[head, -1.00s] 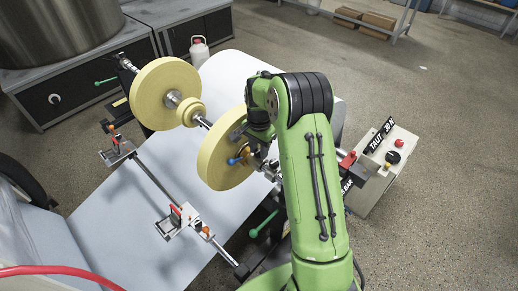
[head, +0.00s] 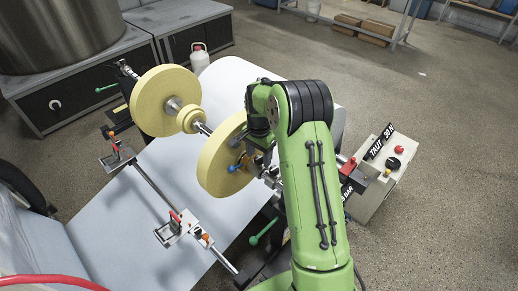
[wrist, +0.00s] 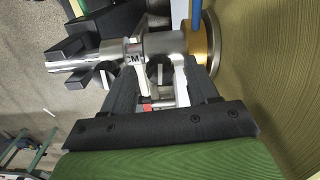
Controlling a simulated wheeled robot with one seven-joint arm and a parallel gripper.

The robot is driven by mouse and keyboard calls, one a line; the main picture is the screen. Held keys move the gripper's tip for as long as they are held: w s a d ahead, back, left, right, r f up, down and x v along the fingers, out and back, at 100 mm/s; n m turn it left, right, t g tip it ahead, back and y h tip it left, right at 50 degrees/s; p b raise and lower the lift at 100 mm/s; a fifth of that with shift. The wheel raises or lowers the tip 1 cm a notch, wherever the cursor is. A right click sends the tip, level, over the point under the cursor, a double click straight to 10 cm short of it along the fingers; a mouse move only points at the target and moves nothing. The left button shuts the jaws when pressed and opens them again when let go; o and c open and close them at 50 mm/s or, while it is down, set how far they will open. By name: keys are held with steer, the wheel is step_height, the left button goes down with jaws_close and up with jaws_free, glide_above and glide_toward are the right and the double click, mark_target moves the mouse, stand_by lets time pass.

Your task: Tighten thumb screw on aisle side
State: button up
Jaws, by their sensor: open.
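A blue-tipped screw handle (head: 233,168) shows at the hub of the near yellow roll (head: 211,170) in the head view. In the wrist view a blue rod (wrist: 196,12) stands at the brass-coloured collar (wrist: 197,42) against the roll's face. I cannot tell whether this is the task's thumb screw. My gripper (wrist: 150,78) is open in the wrist view, its two dark fingers spread below the metal shaft (wrist: 85,62). A dark knob-like part (wrist: 159,70) shows between the fingertips. In the head view my arm hides most of the shaft end.
A far yellow roll (head: 165,100) sits on the same shaft. A rail with red-handled clamps (head: 175,222) runs in front over white paper (head: 125,210). A control box (head: 380,172) with red and black knobs stands right of my arm. The floor at the right is open.

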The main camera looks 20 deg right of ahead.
mark_target(259, 158)
step_height(259, 158, up, 16)
steer(key=p, duration=0.1)
steer(key=shift+f, duration=0.2)
steer(key=s+a+r+n+t, duration=0.1)
steer(key=s+a+r+n, duration=0.2)
steer(key=s+r, duration=0.3)
steer(key=s+a+r+n+t, duration=0.2)
steer(key=s+a+r+n, duration=0.1)
steer(key=s, duration=0.5)
steer(key=s+a+f+n+t, duration=0.1)
steer(key=s+n, duration=0.2)
steer(key=s, duration=0.4)
steer(key=s+a+f+n+t, duration=0.1)
steer(key=s+a+f+n, duration=0.1)
steer(key=s, duration=0.6)
steer(key=shift+a+f+n+t, duration=0.2)
steer(key=shift+n+t, duration=0.1)
steer(key=shift+n, duration=0.5)
